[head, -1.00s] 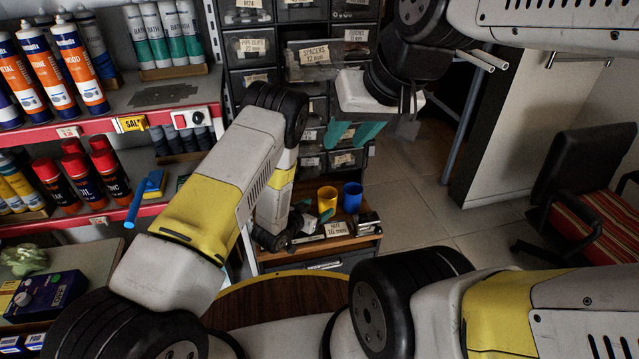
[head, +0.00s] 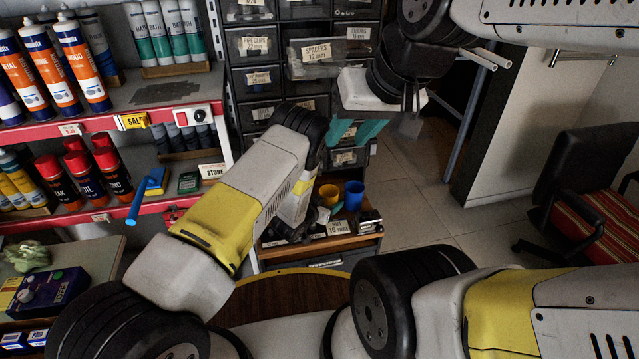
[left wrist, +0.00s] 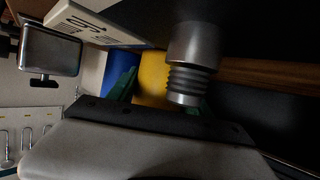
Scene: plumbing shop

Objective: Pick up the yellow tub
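The yellow tub (head: 329,196) stands on the low wooden shelf unit, left of a blue tub (head: 354,194). My left forearm hides part of the area in front of it. My left gripper (head: 318,217) is low at the yellow tub's near left side, mostly hidden behind its own wrist. In the left wrist view the yellow tub (left wrist: 153,76) lies between the green fingertips, which are apart; the blue tub (left wrist: 118,68) is behind the left finger. I cannot tell whether the fingers touch the yellow tub. My right gripper (head: 356,131), with teal fingers apart, is empty above and behind the tubs.
A label card (head: 338,226) and small metal parts sit at the shelf's front. In the left wrist view a grey metal fitting (left wrist: 192,55) is close by. Dark drawers (head: 258,80) rise behind. A round wooden table (head: 270,297) is nearer.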

